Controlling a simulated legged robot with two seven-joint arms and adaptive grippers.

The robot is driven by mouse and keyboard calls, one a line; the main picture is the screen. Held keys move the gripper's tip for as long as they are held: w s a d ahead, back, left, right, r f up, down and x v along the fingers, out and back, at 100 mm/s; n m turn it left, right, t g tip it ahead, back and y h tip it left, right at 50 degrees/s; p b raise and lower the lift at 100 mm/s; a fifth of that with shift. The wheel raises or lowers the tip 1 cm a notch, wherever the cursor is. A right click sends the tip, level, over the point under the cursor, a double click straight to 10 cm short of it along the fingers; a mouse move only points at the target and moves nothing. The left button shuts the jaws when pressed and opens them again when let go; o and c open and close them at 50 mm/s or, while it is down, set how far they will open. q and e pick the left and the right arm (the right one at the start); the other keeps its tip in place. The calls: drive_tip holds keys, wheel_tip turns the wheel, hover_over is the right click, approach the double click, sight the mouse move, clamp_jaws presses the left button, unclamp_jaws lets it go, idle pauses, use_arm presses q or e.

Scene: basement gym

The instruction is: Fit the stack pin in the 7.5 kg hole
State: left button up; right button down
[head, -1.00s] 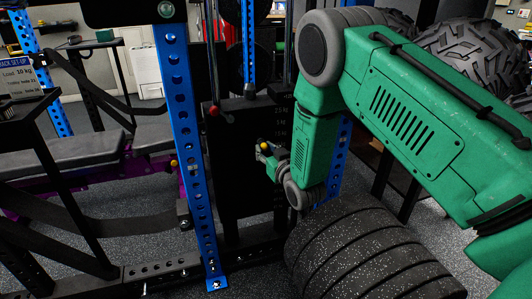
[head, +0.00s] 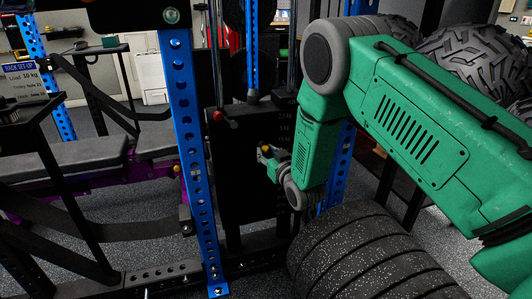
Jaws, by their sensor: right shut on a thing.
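The dark weight stack (head: 248,165) stands behind the blue upright in the middle of the view. Small pale weight labels run down its right side, too small to read surely, and my right arm covers part of that side. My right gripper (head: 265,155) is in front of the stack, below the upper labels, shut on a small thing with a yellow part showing. This looks like the stack pin (head: 266,149), but its shaft is hidden or too small to see. I cannot tell whether it touches the stack. The 7.5 kg hole cannot be made out. My left gripper is out of view.
A blue perforated upright (head: 188,150) stands just left of the stack. A red-knobbed part (head: 217,116) is at the stack's upper left. Black speckled plates (head: 365,250) lie below my right arm. A padded bench (head: 65,158) is at the left, and large tyres (head: 465,65) at the upper right.

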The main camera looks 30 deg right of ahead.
drive_tip(key=shift+f, duration=0.1)
drive_tip(key=c, duration=1.3)
unclamp_jaws()
drive_tip(key=shift+c, duration=0.2)
drive_tip(key=s+a, duration=0.1)
drive_tip(key=s, duration=1)
drive_tip(key=shift+s, duration=0.4)
